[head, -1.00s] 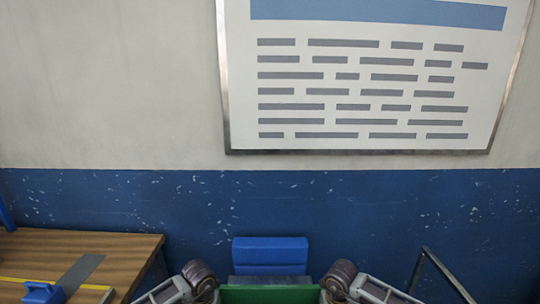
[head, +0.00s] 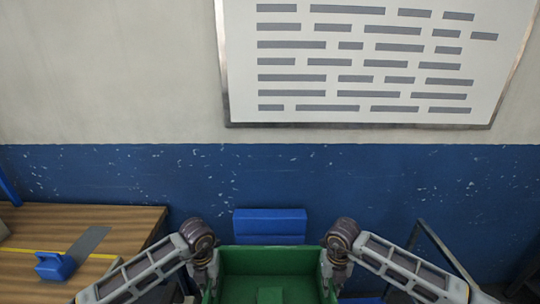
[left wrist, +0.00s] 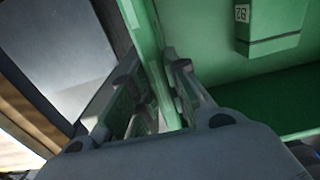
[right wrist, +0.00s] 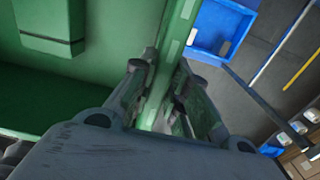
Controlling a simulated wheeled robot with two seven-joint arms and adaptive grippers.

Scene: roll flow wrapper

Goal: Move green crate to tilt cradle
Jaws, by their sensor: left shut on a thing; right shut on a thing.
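The green crate (head: 270,258) is at the bottom centre of the head view, held between my two arms, its lower part cut off by the frame. My left gripper (head: 210,280) is shut on its left wall; in the left wrist view the fingers (left wrist: 160,100) pinch the wall on both sides. My right gripper (head: 330,276) is shut on its right wall, and the fingers (right wrist: 160,95) straddle that wall in the right wrist view. A green block with a label (left wrist: 268,22) is inside the crate. I cannot make out the tilt cradle for certain.
A blue panel-like object (head: 270,222) stands behind the crate near the wall. A wooden table (head: 110,222) with a blue tool (head: 55,266) is at left. A dark metal rail (head: 440,245) is at right. A blue bin (right wrist: 222,28) sits on the floor.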

